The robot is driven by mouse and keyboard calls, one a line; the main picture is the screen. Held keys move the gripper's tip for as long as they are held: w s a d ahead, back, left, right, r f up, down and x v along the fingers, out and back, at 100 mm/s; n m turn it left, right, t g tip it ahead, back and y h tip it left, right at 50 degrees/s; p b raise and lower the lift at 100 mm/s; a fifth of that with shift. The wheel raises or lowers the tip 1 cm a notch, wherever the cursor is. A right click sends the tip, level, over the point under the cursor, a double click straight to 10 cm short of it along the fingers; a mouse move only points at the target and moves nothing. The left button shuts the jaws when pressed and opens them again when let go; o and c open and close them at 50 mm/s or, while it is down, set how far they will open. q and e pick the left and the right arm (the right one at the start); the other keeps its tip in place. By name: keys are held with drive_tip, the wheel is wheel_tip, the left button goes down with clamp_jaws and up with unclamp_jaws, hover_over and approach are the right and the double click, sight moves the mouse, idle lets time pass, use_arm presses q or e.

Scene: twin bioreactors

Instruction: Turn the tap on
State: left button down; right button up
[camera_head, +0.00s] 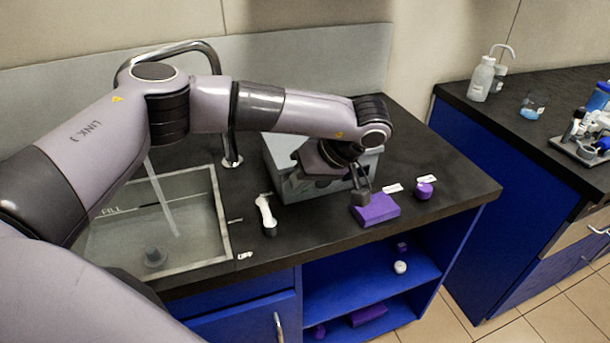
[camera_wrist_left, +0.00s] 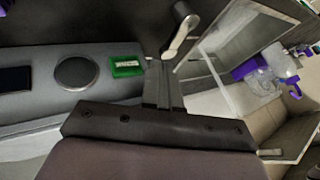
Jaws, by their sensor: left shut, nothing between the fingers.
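The tap is a chrome arched pipe (camera_head: 232,130) behind the sink (camera_head: 226,240), partly hidden by my left arm. A pale, water-like stream (camera_head: 160,195) slants down into the sink. A pale lever (camera_head: 265,210) with a dark end stands on the counter right of the sink. It also shows near the top of the left wrist view (camera_wrist_left: 181,30). My left gripper (camera_head: 362,190) is shut and empty at the front of the grey box, right of the lever and apart from it. Its closed fingers show in the left wrist view (camera_wrist_left: 163,85).
The grey box (camera_head: 290,182) bears a round dial (camera_wrist_left: 76,73) and a green display (camera_wrist_left: 127,66). A purple block (camera_head: 376,209) and a purple-capped item (camera_head: 424,190) lie by the gripper. A second counter (camera_head: 480,110) with bottles stands at right.

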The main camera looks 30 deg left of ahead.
sight(267, 217)
use_arm(q)
drive_tip(key=x, duration=0.5)
drive_tip(key=shift+a+f+p, duration=0.25)
drive_tip(key=shift+f+p, duration=0.05)
use_arm(e)
drive_tip(key=shift+r, duration=0.4)
